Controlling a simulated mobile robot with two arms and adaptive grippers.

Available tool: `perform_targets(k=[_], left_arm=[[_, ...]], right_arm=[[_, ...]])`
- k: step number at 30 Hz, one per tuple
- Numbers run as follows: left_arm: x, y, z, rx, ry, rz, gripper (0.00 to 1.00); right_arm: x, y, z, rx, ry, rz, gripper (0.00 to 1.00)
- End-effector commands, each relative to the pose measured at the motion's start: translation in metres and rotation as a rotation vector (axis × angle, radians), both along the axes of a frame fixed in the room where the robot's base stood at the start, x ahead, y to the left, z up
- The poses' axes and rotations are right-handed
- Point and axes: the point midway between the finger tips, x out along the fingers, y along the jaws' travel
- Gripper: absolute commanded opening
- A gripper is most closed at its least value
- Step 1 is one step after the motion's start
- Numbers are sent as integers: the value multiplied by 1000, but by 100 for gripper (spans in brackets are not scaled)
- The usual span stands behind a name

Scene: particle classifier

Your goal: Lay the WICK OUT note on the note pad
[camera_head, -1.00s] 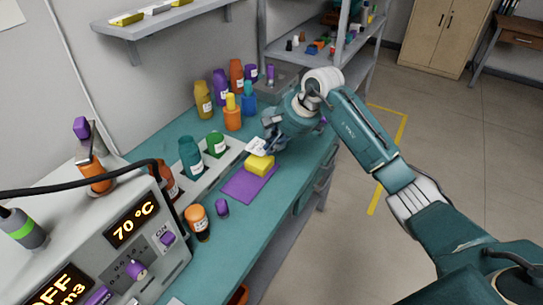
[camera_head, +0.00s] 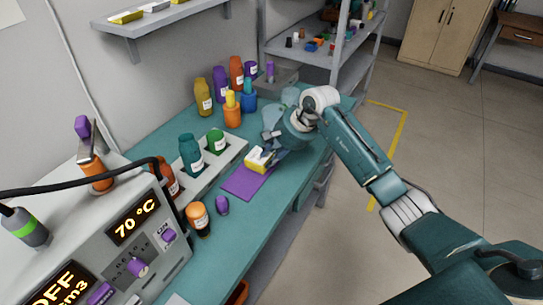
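The note pad (camera_head: 251,165) is a yellow block at the far end of a purple mat on the teal bench. A small white note (camera_head: 259,156) shows over the top of the pad, with yellow visible around its edges. Its lettering is too small to read, and I cannot tell whether it lies fully flat. My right gripper (camera_head: 275,152) is low at the pad's right side, close to the note. Its fingertips are small and partly hidden, so I cannot tell whether they are open or still touch the note. My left gripper is not in view.
The purple mat (camera_head: 240,187) is bare in front of the pad. A white rack (camera_head: 215,166) with a teal and a green bottle stands to the left. An orange jar (camera_head: 198,218) and a purple cap (camera_head: 222,206) stand nearer. Several bottles stand behind.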

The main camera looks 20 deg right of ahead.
Motion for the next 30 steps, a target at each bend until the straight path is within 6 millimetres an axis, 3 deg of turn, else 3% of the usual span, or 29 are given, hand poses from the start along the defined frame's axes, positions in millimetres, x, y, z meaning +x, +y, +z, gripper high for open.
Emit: perform_targets(k=[10,21,30], left_arm=[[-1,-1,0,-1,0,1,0],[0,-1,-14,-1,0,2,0],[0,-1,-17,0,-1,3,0]], right_arm=[[-2,-4,11,-2,-4,-1,24],[-30,-27,78,-4,-5,-1,24],[-43,-36,106,-1,0,0,24]])
